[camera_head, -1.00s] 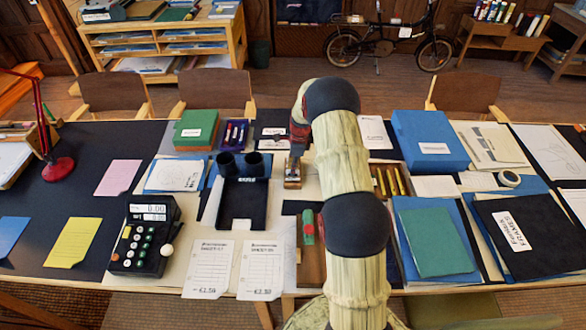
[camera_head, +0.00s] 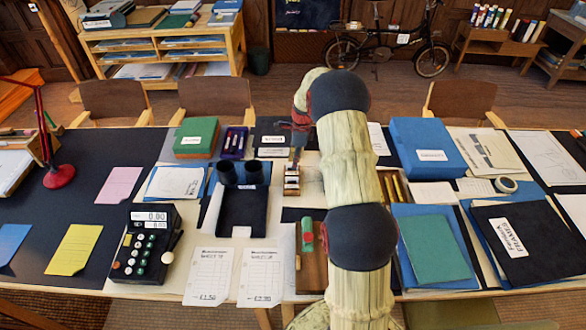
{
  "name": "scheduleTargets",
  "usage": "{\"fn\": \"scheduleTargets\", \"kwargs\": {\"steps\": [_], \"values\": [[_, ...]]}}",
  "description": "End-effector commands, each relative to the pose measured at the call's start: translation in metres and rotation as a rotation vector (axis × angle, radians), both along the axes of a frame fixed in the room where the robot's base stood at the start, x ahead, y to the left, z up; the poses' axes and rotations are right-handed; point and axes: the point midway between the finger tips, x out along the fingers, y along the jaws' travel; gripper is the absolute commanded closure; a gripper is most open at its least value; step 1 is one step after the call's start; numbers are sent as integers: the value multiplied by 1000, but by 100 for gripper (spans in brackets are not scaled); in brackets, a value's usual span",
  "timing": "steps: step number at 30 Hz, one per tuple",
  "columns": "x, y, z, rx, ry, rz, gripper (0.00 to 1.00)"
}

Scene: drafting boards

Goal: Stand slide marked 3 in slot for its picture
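My arm reaches across the table from the bottom of the head view. My gripper (camera_head: 296,153) points down at its far end, small and partly hidden behind the wrist, above a small wooden block (camera_head: 291,182) with pale and metallic parts. I cannot tell whether its fingers are open or shut, or whether they hold anything. A dark viewer-like object with two round tubes (camera_head: 240,172) stands left of the block. No slide marked 3 and no picture slot can be made out at this size.
A green box (camera_head: 196,137) and a purple tray of pens (camera_head: 235,142) stand at the back left. A large blue box (camera_head: 430,146) stands right of my arm. A black keyed machine (camera_head: 146,243) and two printed sheets (camera_head: 210,277) lie in front. A red lamp (camera_head: 59,176) is far left.

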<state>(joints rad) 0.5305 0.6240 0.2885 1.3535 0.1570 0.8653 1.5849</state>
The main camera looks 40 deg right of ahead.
Motion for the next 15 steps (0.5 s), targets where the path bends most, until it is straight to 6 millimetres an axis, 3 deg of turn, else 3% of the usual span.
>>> {"fn": "scheduleTargets", "kwargs": {"steps": [3, 10, 15], "values": [[-1, -2, 20, -1, -1, -1, 77], [-3, -1, 40, -3, -3, 10, 77], [-5, 23, 80, -31, -34, 131, 77]]}}
